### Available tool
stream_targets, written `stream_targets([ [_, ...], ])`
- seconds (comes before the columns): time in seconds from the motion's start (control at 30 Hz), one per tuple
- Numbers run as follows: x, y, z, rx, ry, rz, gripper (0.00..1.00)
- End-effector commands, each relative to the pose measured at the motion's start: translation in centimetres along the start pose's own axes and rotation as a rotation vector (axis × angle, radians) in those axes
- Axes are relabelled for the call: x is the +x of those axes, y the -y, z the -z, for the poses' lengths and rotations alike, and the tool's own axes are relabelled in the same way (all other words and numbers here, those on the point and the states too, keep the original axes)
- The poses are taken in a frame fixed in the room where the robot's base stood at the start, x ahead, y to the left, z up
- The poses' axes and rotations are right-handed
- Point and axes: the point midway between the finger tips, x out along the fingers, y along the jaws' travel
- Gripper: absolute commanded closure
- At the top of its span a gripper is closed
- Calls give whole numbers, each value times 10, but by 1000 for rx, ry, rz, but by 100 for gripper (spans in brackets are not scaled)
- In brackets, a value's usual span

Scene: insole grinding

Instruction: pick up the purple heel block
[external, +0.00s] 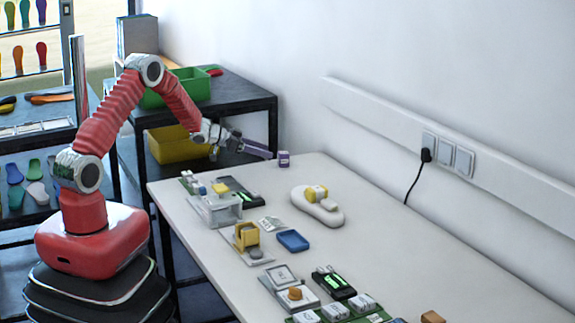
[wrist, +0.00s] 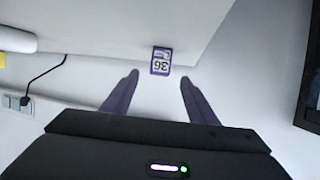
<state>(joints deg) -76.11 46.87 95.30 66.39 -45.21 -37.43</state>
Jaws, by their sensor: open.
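The purple heel block (external: 284,159) stands on the far end of the white table, near its back edge by the wall. In the wrist view the block (wrist: 161,61) shows a white label reading 36, upside down, and lies ahead of the fingertips, between their lines. My gripper (external: 268,154) reaches over the table's far left corner, just left of the block. In the wrist view my gripper (wrist: 158,77) has its two fingers spread apart with nothing between them. The block is apart from the fingers.
The white table (external: 400,245) holds a pale insole-shaped piece with a yellow block (external: 316,193), a blue tray (external: 292,240) and several small devices nearer the front. A dark shelf with a green bin (external: 190,86) and a yellow bin (external: 172,146) stands left. The wall is close behind.

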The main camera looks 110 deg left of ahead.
Motion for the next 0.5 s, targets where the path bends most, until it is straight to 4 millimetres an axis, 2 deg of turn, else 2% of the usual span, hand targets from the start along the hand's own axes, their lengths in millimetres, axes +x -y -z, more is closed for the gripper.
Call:
stream_targets([
  [0.1, 19, -1, -1, 0, 2, -2, 47],
  [0.23, 33, -1, -1, 0, 1, -1, 47],
  [0.5, 37, 0, 0, 0, 1, 0, 47],
])
